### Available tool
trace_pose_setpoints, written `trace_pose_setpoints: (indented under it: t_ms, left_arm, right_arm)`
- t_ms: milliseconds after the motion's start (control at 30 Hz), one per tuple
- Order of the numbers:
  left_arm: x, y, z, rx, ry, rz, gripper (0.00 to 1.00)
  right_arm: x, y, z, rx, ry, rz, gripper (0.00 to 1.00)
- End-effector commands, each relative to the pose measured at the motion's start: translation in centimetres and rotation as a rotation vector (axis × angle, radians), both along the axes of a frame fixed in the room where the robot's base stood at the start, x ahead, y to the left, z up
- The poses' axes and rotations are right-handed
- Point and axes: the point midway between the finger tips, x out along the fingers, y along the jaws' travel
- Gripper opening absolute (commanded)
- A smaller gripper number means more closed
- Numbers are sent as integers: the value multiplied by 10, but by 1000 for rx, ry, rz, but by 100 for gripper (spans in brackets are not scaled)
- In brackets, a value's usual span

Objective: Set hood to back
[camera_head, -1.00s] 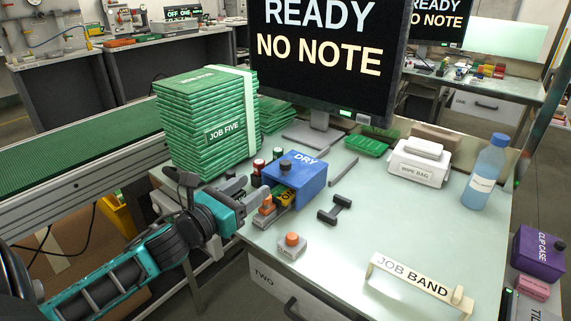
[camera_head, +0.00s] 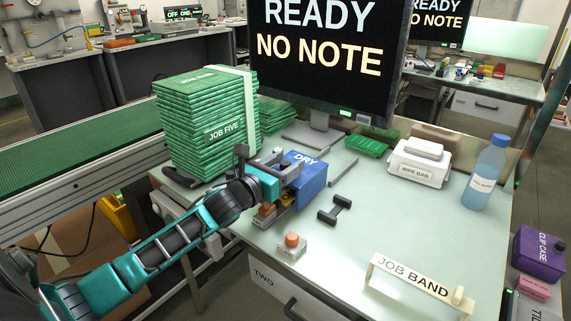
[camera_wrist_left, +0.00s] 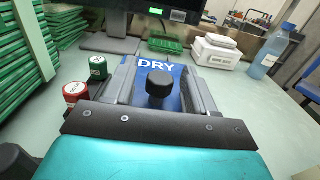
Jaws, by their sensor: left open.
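The blue hood marked DRY (camera_head: 313,182) sits on the bench in front of the monitor. Its black knob (camera_wrist_left: 160,84) shows in the left wrist view, standing up from the blue top. My left gripper (camera_head: 284,166) is over the hood's left part. In the left wrist view its two grey fingers (camera_wrist_left: 160,72) are open, one on each side of the knob, with gaps visible. In the head view the gripper hides the knob and much of the hood's near left side. My right gripper is in neither view.
A tall green stack marked JOB FIVE (camera_head: 205,125) stands left of the hood. A red container (camera_wrist_left: 76,93) and a green one (camera_wrist_left: 98,67) are close to the left finger. A black bar (camera_head: 334,209) and an orange-topped block (camera_head: 291,243) lie in front. The bench's right middle is clear.

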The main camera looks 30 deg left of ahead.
Motion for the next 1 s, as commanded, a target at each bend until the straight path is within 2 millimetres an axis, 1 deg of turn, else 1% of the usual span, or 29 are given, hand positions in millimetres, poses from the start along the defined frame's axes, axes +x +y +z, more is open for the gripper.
trace_pose_setpoints:
  t_ms: [100, 367, 900, 967, 1000]
  left_arm:
    - [4, -1, 0, 0, -1, -1, 55]
    - [5, -1, 0, -1, 0, -1, 55]
    - [5, -1, 0, -1, 0, -1, 5]
    - [5, -1, 0, -1, 0, -1, 0]
    - [5, -1, 0, -1, 0, -1, 0]
  right_arm:
    - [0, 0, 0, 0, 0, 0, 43]
    - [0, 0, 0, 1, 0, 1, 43]
    - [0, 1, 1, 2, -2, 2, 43]
    - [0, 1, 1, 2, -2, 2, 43]
    - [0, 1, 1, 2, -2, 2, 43]
